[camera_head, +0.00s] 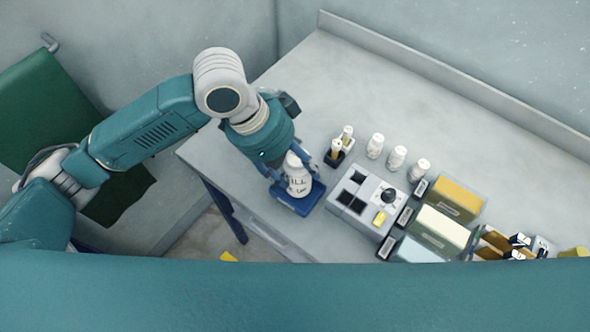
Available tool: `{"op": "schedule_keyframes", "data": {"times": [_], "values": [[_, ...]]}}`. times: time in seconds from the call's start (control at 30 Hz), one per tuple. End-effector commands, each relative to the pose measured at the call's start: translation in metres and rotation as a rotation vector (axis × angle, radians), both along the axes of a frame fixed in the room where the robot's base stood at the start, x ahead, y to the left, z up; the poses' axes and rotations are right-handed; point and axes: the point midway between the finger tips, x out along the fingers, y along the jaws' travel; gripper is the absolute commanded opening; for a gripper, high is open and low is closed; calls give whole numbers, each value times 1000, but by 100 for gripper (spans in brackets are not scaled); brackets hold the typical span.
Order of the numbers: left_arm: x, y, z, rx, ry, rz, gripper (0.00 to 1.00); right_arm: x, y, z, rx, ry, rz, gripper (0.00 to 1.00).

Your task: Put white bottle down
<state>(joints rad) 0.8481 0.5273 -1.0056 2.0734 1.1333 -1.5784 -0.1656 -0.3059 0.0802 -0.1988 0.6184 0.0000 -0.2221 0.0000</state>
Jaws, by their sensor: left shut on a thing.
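The white bottle (298,180) has dark lettering on its side and stands about upright near the front left corner of the grey counter (325,90). My left gripper (286,176) comes down from above left and is shut on the bottle. A blue tray or pad (301,205) lies directly under the bottle; I cannot tell whether the bottle's base touches it. The bottle's far left side is hidden by the gripper. My right gripper is not in view.
A grey device with dark square wells (355,187) sits right of the blue pad. Behind it stand white bottles (375,146) and a small dark rack with vials (337,150). Yellow and green boxes (440,228) are at right. The counter's back is clear.

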Motion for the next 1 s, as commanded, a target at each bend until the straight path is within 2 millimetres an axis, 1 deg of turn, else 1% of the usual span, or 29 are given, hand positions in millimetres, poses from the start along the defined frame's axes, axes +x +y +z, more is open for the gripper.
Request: {"op": "schedule_keyframes", "data": {"times": [0.1,0.17,0.47,0.5,0.57,0.6,0.87,1.0], "values": [[-1,1,-19,2,5,4,8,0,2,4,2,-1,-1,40],[0,0,-25,1,3,2,8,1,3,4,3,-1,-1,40],[0,0,-28,0,0,1,8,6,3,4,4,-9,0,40],[0,0,-29,1,2,1,54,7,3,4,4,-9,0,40],[0,0,-29,1,2,1,66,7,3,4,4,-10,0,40],[0,0,-29,1,2,1,69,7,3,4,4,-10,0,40],[0,0,-28,1,2,1,69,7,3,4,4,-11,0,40],[0,3,-20,0,0,1,69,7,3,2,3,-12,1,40]]}}
